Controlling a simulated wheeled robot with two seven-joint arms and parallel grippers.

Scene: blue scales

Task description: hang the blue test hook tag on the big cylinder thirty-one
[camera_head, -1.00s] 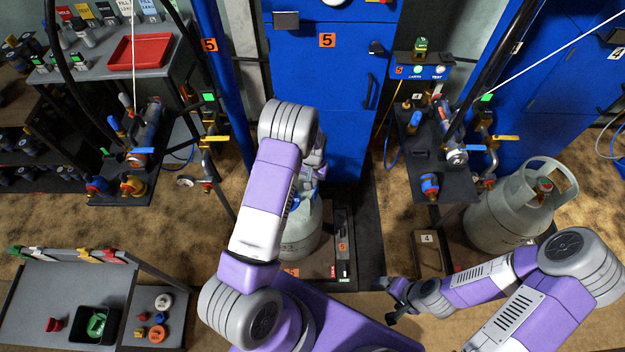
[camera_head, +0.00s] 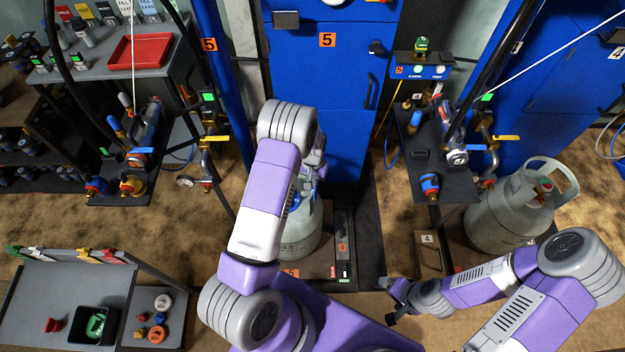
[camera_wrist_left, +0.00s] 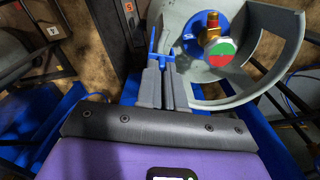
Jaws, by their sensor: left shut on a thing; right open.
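The big grey cylinder (camera_head: 306,238) stands on the low platform in front of the blue cabinet marked 5, partly hidden by my left arm. In the left wrist view its open grey collar (camera_wrist_left: 291,62) surrounds a brass valve (camera_wrist_left: 212,32) with a green and red face. My left gripper (camera_wrist_left: 162,68) is shut on the blue hook tag (camera_wrist_left: 154,40), which stands up beside the collar's left edge. I cannot tell whether the tag touches the collar. My right gripper (camera_head: 393,302) is open and empty at the lower right, low over the floor.
Another grey cylinder (camera_head: 508,222) stands at the right. A scale post (camera_head: 343,245) is close beside the big cylinder. Valve benches stand to the left and right. A grey side table (camera_head: 65,295) with a black bin (camera_head: 94,325) is at the lower left.

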